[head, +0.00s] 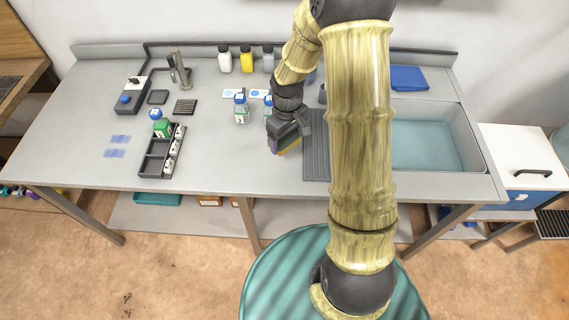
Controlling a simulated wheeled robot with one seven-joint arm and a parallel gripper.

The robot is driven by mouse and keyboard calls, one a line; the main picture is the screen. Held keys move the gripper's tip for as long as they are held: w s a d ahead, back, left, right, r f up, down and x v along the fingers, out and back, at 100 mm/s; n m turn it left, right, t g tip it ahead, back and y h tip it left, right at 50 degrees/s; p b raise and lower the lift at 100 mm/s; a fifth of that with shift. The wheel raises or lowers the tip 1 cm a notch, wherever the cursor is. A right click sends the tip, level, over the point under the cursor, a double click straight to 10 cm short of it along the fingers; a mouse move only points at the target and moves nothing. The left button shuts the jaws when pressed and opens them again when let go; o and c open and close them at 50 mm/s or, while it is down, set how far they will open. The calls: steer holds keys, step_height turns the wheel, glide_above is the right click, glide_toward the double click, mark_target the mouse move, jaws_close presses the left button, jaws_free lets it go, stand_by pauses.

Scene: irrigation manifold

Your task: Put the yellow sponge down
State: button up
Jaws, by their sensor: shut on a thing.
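Most of the sponge is hidden by the gripper. I cannot tell whether the sponge touches the bench top.
A sink (430,142) lies to the right, and a blue cloth (408,78) behind it. Bottles with blue caps (241,106) stand left of my gripper. A divided dark tray (160,158) sits further left. Bare bench lies between tray and gripper.

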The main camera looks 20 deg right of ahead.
glide_above(287, 164)
step_height(287, 164, down, 6)
steer(key=shift+w+a+p, duration=0.1)
steer(key=shift+p, duration=0.3)
steer(key=shift+s, duration=0.2)
steer(key=shift+f, duration=0.15)
steer(key=shift+f+p, duration=0.35)
steer(key=shift+f, duration=1.55)
